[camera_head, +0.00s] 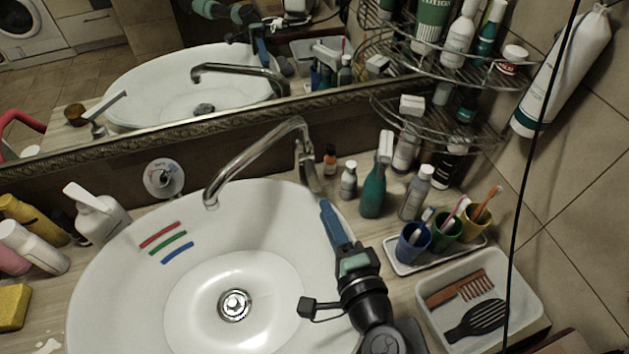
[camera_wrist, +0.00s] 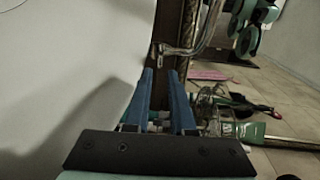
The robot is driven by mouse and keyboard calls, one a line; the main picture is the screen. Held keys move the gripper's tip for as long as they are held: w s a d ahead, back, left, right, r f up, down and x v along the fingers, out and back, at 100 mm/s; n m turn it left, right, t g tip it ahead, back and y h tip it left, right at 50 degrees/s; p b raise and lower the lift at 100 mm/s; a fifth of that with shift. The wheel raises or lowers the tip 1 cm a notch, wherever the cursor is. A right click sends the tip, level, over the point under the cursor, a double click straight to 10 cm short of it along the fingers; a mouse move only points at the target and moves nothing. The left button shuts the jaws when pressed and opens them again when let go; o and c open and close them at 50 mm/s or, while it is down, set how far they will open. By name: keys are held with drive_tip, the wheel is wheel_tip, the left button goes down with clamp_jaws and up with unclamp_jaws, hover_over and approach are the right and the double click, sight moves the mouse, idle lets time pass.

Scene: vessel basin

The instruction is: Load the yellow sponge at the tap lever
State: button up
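The yellow sponge (camera_head: 12,307) lies on the counter at the far left edge of the head view, left of the basin. The chrome tap (camera_head: 245,153) arches over the back of the basin. Its lever (camera_head: 308,165) appears to be at the right end of the spout, by the tap's base. My gripper (camera_head: 327,204) is over the right side of the basin, its blue fingers pointing toward the tap base. In the wrist view my gripper (camera_wrist: 163,74) has its two fingers apart with nothing between them. The sponge does not show in the wrist view.
The white basin (camera_head: 110,264) fills the middle. Bottles (camera_head: 373,190) stand right of the tap. A tray of cups (camera_head: 412,240) and a bin with a comb and brush (camera_head: 532,292) are at the right. A white pump bottle (camera_head: 98,217) and other bottles stand at the left.

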sight(315, 185)
drive_tip(key=p+x, duration=0.1)
drive_tip(key=x, duration=0.7)
drive_tip(key=shift+w, duration=0.1)
clamp_jaws()
idle(1.2)
